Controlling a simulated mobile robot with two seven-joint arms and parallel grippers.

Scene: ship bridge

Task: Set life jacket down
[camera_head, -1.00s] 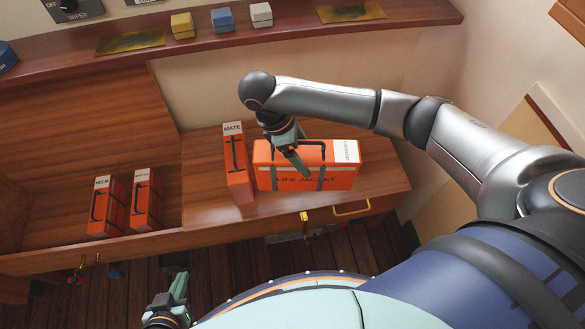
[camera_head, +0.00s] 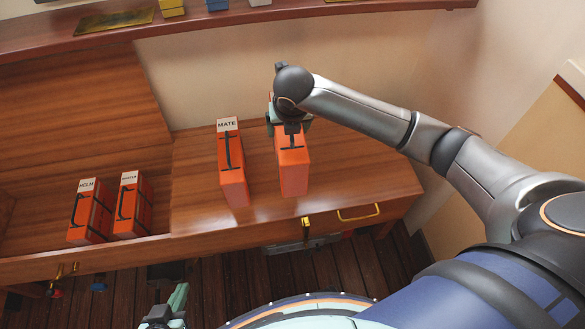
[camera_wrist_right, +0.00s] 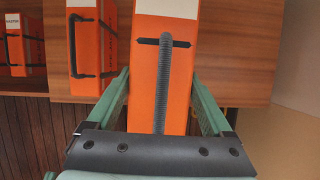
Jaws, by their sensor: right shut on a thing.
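The held life jacket (camera_head: 294,170) is an orange case, upright beside the MATE case with a gap between them. It stands on or just above the wooden bench top (camera_head: 350,195); I cannot tell if it touches. My right gripper (camera_head: 290,125) is shut on it from above. In the right wrist view the green fingers (camera_wrist_right: 165,100) flank the orange case (camera_wrist_right: 180,70), with its grey handle between them. The arm hides its upper part in the head view. My left gripper (camera_head: 172,305) is low at the bottom edge, away from the bench, its jaw gap unclear.
The MATE case (camera_head: 231,165) stands just left of the held one. The HELM case (camera_head: 91,212) and another orange case (camera_head: 133,207) stand in the lower bay at left. Bare bench lies to the right. A shelf (camera_head: 250,20) runs along the back wall.

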